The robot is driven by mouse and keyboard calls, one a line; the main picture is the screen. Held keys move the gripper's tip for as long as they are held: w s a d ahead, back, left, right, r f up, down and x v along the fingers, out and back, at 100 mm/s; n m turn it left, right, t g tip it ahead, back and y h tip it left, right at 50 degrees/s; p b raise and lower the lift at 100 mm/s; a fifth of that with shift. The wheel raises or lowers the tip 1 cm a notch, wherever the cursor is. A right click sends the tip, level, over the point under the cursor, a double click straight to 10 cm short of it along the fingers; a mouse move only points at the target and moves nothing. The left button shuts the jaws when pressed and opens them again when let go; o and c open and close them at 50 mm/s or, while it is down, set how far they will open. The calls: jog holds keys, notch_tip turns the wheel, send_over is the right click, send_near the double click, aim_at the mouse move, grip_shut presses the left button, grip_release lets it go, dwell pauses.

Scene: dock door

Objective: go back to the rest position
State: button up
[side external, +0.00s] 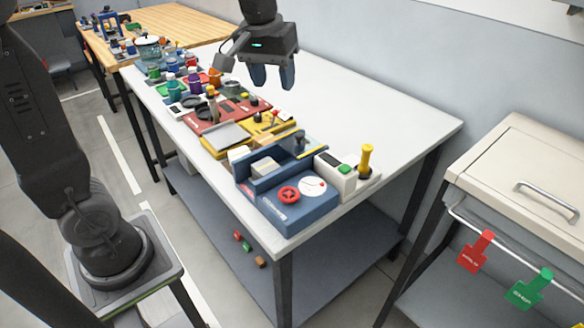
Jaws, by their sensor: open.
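My gripper (272,78) hangs in the air above the white worktable (375,115), near the top middle of the side external view. Its two blue-tipped fingers point down and stand apart with nothing between them. The nearest panels, coloured boxes on the table, lie below it and toward the front. No thing is in contact with the fingers.
A blue box with a red handwheel (289,194) sits at the table's front corner, beside a white box with a yellow lever (366,160). Red and yellow panels and several small pots run along the left edge. A beige cabinet (520,165) stands at right. The table's right half is clear.

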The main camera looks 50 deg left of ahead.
jog(key=s+d+f+m+t, duration=0.1)
jog(key=s+f+m, duration=0.1)
jog(key=s, duration=0.6)
jog(key=s+d+f+m+t, duration=0.2)
jog(key=s+m, duration=0.1)
jog(key=s, duration=0.5)
jog(key=shift+s+d+f, duration=0.3)
jog(key=shift+f, duration=0.05)
